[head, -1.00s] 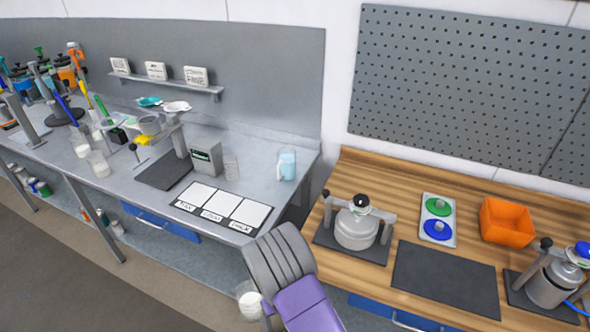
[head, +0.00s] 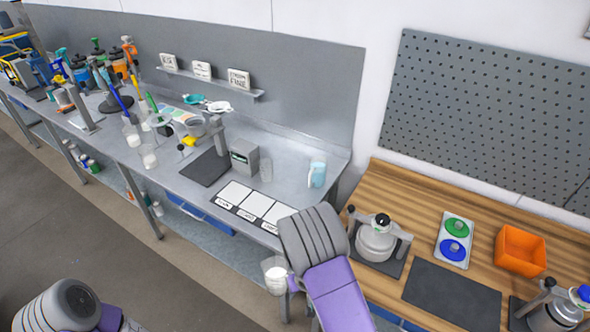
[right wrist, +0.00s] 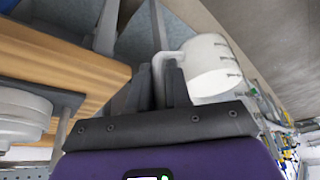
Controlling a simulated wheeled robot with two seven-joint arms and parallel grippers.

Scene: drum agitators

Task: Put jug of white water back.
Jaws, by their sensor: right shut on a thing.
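The jug of white water (head: 275,277) is a clear jug with white contents, held beside the front edge of the grey bench, above the floor. In the right wrist view the jug (right wrist: 212,66) shows white with dark graduation marks, and its handle lies at the fingers. My right gripper (right wrist: 163,85) is shut on that handle; in the head view my purple and grey right arm mostly hides it. My left arm shows at the bottom left of the head view, but its gripper is out of frame.
The grey bench (head: 310,152) carries a labelled three-square mat (head: 233,194), a light-blue jug (head: 317,175), a grey box (head: 244,157), and several beakers and bottles further left. The wooden bench (head: 390,190) on the right holds a metal vessel (head: 376,240) and an orange bin (head: 521,250).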

